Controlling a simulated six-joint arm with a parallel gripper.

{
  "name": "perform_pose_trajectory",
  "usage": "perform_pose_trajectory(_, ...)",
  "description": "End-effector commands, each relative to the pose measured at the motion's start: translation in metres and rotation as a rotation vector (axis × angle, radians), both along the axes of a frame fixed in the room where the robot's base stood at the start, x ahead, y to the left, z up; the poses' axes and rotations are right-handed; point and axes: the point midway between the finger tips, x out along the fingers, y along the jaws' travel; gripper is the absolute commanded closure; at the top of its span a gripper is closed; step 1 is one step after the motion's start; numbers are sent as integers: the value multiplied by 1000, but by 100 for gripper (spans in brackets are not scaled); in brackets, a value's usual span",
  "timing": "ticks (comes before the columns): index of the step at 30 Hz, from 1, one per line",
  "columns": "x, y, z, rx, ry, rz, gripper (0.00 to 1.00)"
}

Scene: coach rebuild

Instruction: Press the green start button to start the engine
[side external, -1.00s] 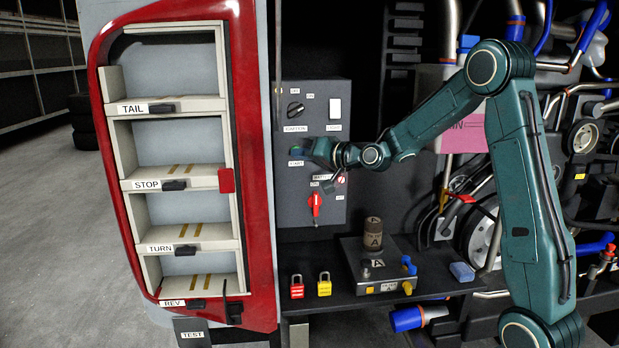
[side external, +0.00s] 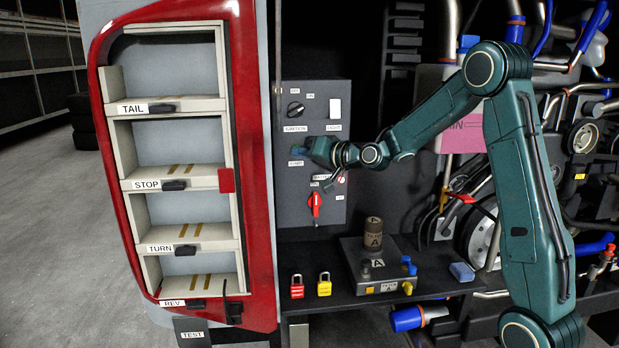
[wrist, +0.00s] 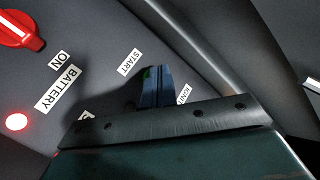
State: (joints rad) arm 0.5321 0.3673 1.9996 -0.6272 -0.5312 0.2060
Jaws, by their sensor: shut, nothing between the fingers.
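The dark control panel (side external: 313,110) stands right of the red-framed lamp rack. My gripper (side external: 300,150) is at the panel, right above the START label (side external: 296,163). Its blue fingers (wrist: 153,86) are shut and empty in the wrist view, beside the START label (wrist: 130,62). A small bit of green button (wrist: 148,73) shows at the fingertips; the rest of it is hidden behind them. The fingers look to be at or against the button; I cannot tell whether it is pushed in.
Below is the red battery switch (side external: 315,204), also in the wrist view (wrist: 20,30), with a lit red lamp (wrist: 16,121). A bench (side external: 345,297) with padlocks lies lower; engine pipes crowd the right.

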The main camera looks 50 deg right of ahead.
Motion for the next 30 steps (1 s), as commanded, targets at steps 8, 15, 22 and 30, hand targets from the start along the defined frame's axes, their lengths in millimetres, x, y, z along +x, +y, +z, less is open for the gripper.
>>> perform_pose_trajectory(8, 2, -2, 0, 0, 0, -1, 100)
perform_pose_trajectory(15, 3, -3, 0, 0, 0, -1, 100)
perform_pose_trajectory(22, 3, -3, 0, -1, -1, -2, 100)
perform_pose_trajectory(30, -3, 2, 1, -1, -2, -2, 100)
